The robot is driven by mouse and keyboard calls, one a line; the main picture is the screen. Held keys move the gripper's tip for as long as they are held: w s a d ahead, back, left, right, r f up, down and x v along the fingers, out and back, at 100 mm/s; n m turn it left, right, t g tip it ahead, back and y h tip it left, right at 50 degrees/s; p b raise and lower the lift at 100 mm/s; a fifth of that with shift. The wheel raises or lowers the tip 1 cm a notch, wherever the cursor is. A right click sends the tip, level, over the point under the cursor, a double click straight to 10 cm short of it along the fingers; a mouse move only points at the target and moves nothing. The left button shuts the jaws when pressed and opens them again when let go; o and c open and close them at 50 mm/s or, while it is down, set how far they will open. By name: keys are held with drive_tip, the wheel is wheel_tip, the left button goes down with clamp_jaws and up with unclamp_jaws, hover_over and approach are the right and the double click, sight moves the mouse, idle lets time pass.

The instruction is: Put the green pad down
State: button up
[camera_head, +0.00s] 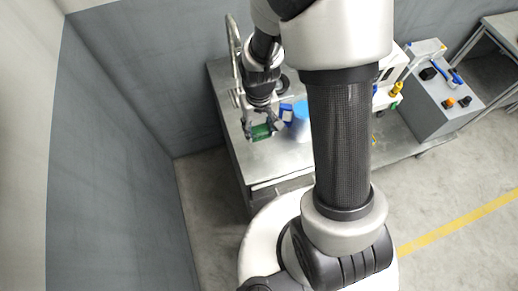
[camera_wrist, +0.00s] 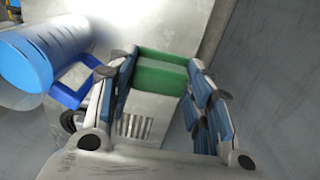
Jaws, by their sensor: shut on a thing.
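The green pad (camera_wrist: 161,72) is a small green block between the two fingers of my gripper (camera_wrist: 162,78) in the wrist view. My gripper is shut on it, with a finger against each end. In the head view the green pad (camera_head: 261,132) shows under my gripper (camera_head: 258,122), over the front left part of the metal bench top (camera_head: 285,160). I cannot tell whether the pad touches the bench top.
A blue jug (camera_wrist: 35,55) with a blue handle stands just left of my gripper in the wrist view; it also shows in the head view (camera_head: 299,122). A grey control box (camera_head: 437,105) stands farther right. The bench's front left is bare.

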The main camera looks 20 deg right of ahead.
wheel_tip(320, 180, down, 13)
drive_tip(key=b, duration=0.3)
drive_tip(key=shift+f+b, duration=0.15)
drive_tip(key=shift+b, duration=0.2)
drive_tip(key=o, duration=0.9)
drive_tip(key=shift+o, duration=0.2)
